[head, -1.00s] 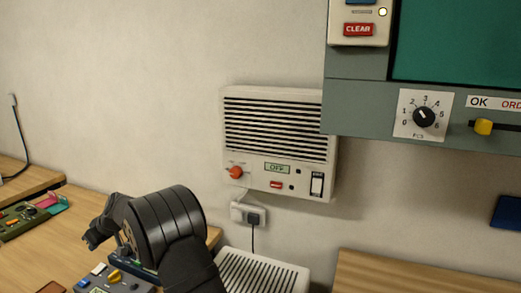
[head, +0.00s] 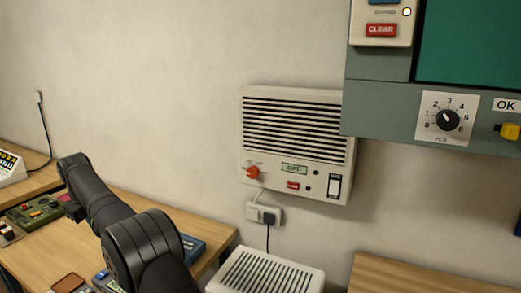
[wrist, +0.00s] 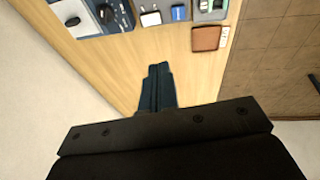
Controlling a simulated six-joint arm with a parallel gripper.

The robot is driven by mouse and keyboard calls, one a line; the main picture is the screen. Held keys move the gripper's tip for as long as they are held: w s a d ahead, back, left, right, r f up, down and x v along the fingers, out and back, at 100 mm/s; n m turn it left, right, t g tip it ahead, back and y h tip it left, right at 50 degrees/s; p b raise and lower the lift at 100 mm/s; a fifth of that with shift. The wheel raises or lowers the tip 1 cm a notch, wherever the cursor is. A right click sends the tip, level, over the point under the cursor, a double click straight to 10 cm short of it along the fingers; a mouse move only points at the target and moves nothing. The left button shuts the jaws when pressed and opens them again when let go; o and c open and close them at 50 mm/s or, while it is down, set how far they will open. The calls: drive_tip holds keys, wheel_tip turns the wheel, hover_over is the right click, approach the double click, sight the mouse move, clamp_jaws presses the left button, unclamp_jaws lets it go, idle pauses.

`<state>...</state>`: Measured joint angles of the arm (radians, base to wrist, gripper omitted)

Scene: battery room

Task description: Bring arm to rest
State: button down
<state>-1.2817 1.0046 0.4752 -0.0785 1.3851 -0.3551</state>
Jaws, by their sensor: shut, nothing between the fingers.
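My arm (head: 115,220) shows black at the lower left of the head view. It is bent, with its far link reaching up and left over the wooden bench. My gripper (wrist: 158,68) shows in the middle of the wrist view, its two dark fingers together with nothing between them. It points over the bench top near its edge, apart from the devices there. In the head view I cannot make out the fingers clearly.
The wooden bench (wrist: 125,70) carries a blue-grey device (wrist: 95,15) and a brown pad (wrist: 206,38). In the head view, a white wall heater (head: 297,140) reads OFF, above a slatted white unit (head: 268,272). A grey panel (head: 385,105) hangs at the upper right.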

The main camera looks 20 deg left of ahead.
drive_tip(key=shift+w+a+f+m+t+h, duration=0.1)
drive_tip(key=shift+w+a+f+t, duration=0.1)
drive_tip(key=shift+f, duration=0.35)
drive_tip(key=shift+w+a+f+m+t+h, duration=0.1)
drive_tip(key=shift+w+f+t, duration=0.05)
drive_tip(key=shift+f, duration=0.45)
drive_tip(key=shift+w+a+f+m+t+h, duration=0.1)
drive_tip(key=shift+w+f+t, duration=0.1)
drive_tip(key=shift+f, duration=0.35)
drive_tip(key=c, duration=1.8)
unclamp_jaws()
drive_tip(key=shift+w+r, duration=0.1)
drive_tip(key=shift+r, duration=0.1)
drive_tip(key=shift+c, duration=0.2)
drive_tip(key=o, duration=1.8)
drive_tip(key=w+d+r, duration=0.1)
drive_tip(key=d+r, duration=0.2)
drive_tip(key=r, duration=0.3)
drive_tip(key=w+d+r+t, duration=0.1)
drive_tip(key=w+d+r, duration=0.1)
drive_tip(key=r, duration=0.4)
drive_tip(key=shift+w+d+r, duration=0.2)
drive_tip(key=shift+w+d, duration=0.1)
drive_tip(key=shift+d, duration=0.3)
drive_tip(key=shift+o, duration=0.2)
drive_tip(key=shift+w+d+r, duration=0.1)
drive_tip(key=shift+w, duration=0.05)
drive_tip(key=x, duration=0.9)
drive_tip(key=shift+w+f, duration=0.2)
